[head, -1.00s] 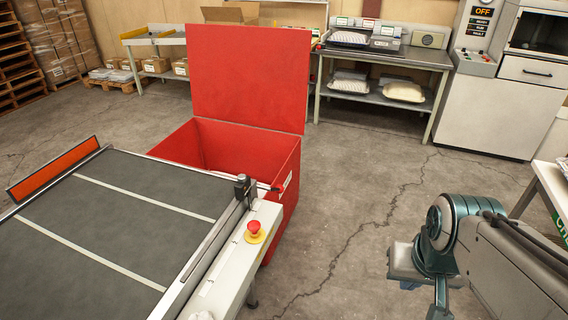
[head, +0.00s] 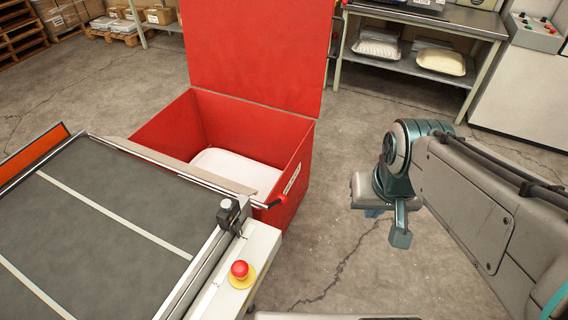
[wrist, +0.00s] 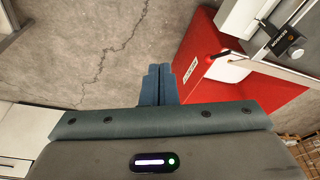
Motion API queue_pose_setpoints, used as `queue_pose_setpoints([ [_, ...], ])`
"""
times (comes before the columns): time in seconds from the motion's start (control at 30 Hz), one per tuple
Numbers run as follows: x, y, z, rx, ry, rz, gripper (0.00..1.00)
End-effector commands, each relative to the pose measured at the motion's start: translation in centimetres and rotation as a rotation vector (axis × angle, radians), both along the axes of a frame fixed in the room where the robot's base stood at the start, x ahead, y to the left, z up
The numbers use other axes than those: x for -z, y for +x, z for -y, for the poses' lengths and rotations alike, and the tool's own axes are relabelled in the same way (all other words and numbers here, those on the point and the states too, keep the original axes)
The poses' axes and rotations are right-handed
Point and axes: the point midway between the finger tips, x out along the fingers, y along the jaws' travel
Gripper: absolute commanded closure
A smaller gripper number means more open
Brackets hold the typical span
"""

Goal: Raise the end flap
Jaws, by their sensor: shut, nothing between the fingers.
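The end flap (head: 170,161) is a narrow tan strip along the conveyor's end, beside the red bin (head: 300,155). It looks lowered, but its exact angle is hard to tell. In the head view, my wrist mostly hides the fingers.
The conveyor belt (head: 90,215) has a red stop button (head: 239,269) on its near side rail. The bin's red lid (head: 255,55) stands upright, and something white (head: 235,170) lies inside. A work table (head: 430,30) stands behind. Floor between bin and arm is clear.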

Motion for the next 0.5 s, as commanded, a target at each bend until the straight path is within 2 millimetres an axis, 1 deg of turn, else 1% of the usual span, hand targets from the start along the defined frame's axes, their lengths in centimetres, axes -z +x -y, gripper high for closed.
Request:
queue_pose_setpoints([
  [0.33,0.3,0.1,0.0,0.009,0.006,-0.005,1.0],
  [0.43,1.5,0.5,-0.4,0.055,0.044,-0.036,1.0],
  [0.5,3.1,1.1,-1.1,0.12,0.098,-0.079,1.0],
])
